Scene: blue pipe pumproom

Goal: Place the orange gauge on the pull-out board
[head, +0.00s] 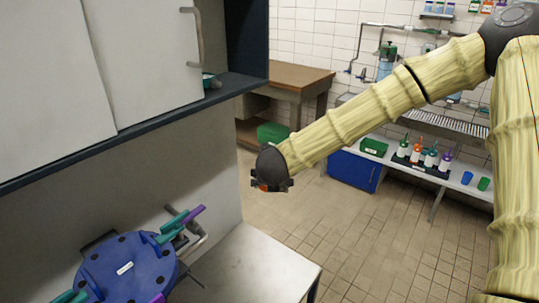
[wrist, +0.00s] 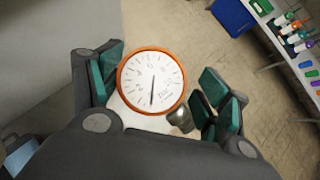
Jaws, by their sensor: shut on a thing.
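The orange gauge (wrist: 152,82) has an orange rim, a white dial with dark numbers and a grey metal stem. My gripper (wrist: 160,92) holds it between teal-padded fingers, dial facing the wrist camera. In the head view my gripper (head: 271,181) hangs in the air over the floor side, with only a sliver of orange showing below it. A pale flat board (head: 258,266), which looks like the pull-out board, juts out at the bottom middle, lower than my gripper and nearer the camera. Its visible top is bare. Part of a white surface shows behind the gauge in the wrist view.
A blue round flange (head: 128,272) with teal and purple handles is at lower left. A cabinet with white doors (head: 150,62) and a dark ledge hangs above. A wooden table (head: 300,78) and a bench with bottles (head: 418,156) stand behind. The middle floor is clear.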

